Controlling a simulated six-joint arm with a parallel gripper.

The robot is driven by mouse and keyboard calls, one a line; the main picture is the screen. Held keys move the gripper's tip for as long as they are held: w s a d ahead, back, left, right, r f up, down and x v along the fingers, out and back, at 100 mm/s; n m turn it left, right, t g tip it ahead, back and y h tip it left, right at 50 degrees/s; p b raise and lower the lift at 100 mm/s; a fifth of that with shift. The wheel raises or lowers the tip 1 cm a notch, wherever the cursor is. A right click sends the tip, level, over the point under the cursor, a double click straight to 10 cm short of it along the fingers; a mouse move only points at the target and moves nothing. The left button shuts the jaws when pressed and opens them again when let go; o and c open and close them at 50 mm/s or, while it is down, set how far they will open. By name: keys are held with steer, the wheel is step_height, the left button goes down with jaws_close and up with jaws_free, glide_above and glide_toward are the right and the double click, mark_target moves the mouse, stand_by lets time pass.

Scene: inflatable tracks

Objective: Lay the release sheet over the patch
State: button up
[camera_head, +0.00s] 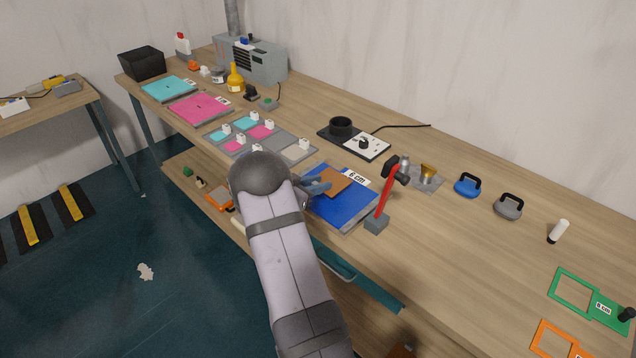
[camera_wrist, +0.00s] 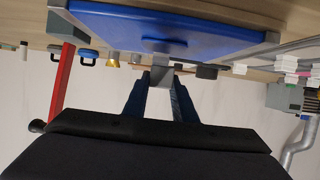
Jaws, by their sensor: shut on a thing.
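The brown square release sheet (camera_head: 336,183) lies flat over, or just above, the blue sheet (camera_head: 343,209) labelled 6 cm; I cannot tell whether they touch. My gripper (camera_head: 318,184) is at the brown sheet's left edge and is shut on it. The wrist view shows my two fingers (camera_wrist: 160,92) with a small grey piece between their tips, below the blue sheet (camera_wrist: 215,32) in the picture. A darker blue patch (camera_wrist: 165,45) shows on the blue sheet there. The brown sheet hides that area in the head view.
A red-handled tool (camera_head: 384,200) stands close to the right of the blue sheet. A hotplate (camera_head: 353,142) is behind it, and a tray of small swatches (camera_head: 262,140) is to the left. Blue (camera_head: 467,186) and grey (camera_head: 508,207) handled weights stand farther right, with bare bench around them.

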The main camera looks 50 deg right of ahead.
steer(key=shift+f, duration=0.55)
steer(key=o, duration=1)
steer(key=shift+r, duration=0.1)
steer(key=shift+r, duration=0.4)
steer(key=shift+a+r, duration=0.2)
steer(key=shift+a, duration=0.1)
steer(key=b+v, duration=0.2)
steer(key=v, duration=0.9)
steer(key=shift+a+r, duration=0.15)
steer(key=shift+a, duration=0.05)
